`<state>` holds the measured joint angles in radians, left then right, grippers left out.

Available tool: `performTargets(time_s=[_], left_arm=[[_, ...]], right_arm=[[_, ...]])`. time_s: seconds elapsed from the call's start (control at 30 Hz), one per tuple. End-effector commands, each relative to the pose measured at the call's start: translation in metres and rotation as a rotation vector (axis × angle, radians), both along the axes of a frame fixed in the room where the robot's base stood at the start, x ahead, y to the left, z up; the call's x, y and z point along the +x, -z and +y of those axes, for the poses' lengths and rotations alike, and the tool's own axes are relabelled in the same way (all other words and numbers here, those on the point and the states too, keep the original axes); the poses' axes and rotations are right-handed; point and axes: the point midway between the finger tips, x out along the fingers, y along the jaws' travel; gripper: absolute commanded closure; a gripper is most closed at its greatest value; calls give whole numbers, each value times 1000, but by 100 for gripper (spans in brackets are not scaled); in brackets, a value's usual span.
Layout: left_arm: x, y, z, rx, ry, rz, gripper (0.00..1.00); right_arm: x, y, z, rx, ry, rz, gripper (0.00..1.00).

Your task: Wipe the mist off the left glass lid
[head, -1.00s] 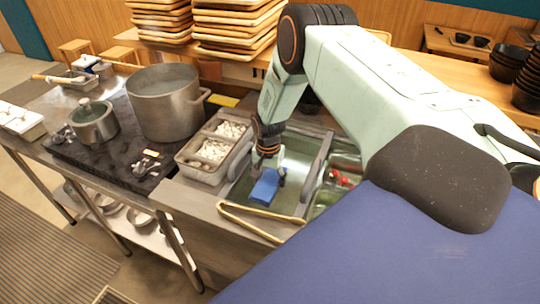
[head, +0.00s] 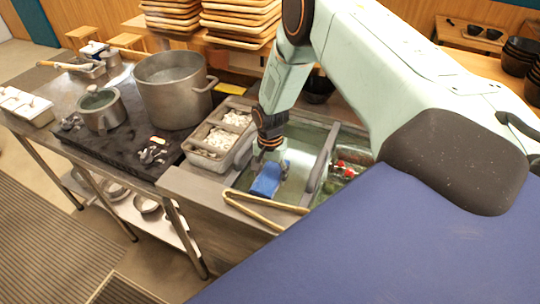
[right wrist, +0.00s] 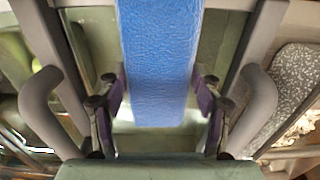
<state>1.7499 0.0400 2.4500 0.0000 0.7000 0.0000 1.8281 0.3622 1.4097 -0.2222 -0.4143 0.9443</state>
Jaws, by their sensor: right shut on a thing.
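My right gripper (head: 270,163) is shut on a blue sponge-like block (head: 268,181) over the front left part of the left glass lid (head: 301,152). The block also shows in the right wrist view (right wrist: 158,60), between the fingers. The lid is a pale greenish pane with a grey bar along its right side. The block is at or very close to the glass; I cannot tell whether it touches. Mist on the glass is hard to make out. My left gripper is out of view.
A tray of pale toppings (head: 220,137) sits just left of the lid. Wooden tongs (head: 262,205) lie at its front edge. A large pot (head: 172,92) stands farther left. Red items show under the pane (head: 346,168) at right.

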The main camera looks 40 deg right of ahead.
Motion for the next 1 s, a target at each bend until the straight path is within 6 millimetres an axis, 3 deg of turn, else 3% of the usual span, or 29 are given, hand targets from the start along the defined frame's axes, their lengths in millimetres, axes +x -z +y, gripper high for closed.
performTargets(time_s=[0.5, 1.0], left_arm=[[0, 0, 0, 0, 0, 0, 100], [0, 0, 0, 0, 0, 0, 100]], right_arm=[[1, -42, 0, 0, 1, -3, 71], [1, -50, 0, 0, 1, -4, 71]])
